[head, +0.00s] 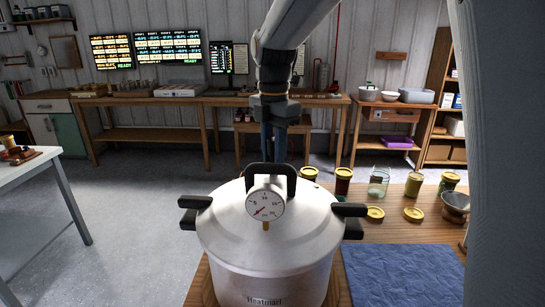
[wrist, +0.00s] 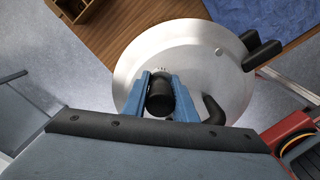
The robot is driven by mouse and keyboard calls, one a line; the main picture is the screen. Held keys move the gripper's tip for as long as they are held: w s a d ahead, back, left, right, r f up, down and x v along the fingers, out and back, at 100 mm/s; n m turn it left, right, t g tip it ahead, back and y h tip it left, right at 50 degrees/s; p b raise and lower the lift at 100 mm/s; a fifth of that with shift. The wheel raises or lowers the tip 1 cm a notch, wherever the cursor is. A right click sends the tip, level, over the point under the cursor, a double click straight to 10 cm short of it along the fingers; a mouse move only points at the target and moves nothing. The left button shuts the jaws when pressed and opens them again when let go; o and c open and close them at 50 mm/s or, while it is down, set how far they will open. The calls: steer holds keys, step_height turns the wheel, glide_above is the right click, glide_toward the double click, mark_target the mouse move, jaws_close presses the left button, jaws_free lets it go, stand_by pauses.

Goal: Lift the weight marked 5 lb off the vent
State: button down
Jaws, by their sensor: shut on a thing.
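The silver canner (head: 265,250) stands on the wooden table, with a white dial gauge (head: 266,204) and a black lid handle (head: 291,178) on its lid. The lid (wrist: 137,52) also shows in the wrist view. My gripper (head: 273,158) points down behind the lid handle. In the wrist view my gripper (wrist: 161,92) has its blue fingers shut on a dark, rounded weight (wrist: 160,96). No 5 lb marking can be read on it. The vent is hidden, so I cannot tell whether the weight touches it. The head view does not clearly show the weight.
Right of the canner are a blue cloth (head: 404,275), several jars such as a glass one (head: 378,182), yellow lids (head: 375,213) and a metal bowl (head: 456,205). Black side handles (head: 349,210) stick out from the canner. A workbench (head: 150,101) runs along the back wall.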

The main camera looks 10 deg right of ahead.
mark_target(273, 138)
steer(key=shift+r+p, duration=0.85)
steer(key=shift+r, duration=0.1)
stand_by(0.7)
steer(key=shift+r+p, duration=1.2)
steer(key=shift+r, duration=0.25)
steer(key=shift+r, duration=0.1)
steer(key=shift+r+p, duration=1.2)
steer(key=shift+r, duration=0.2)
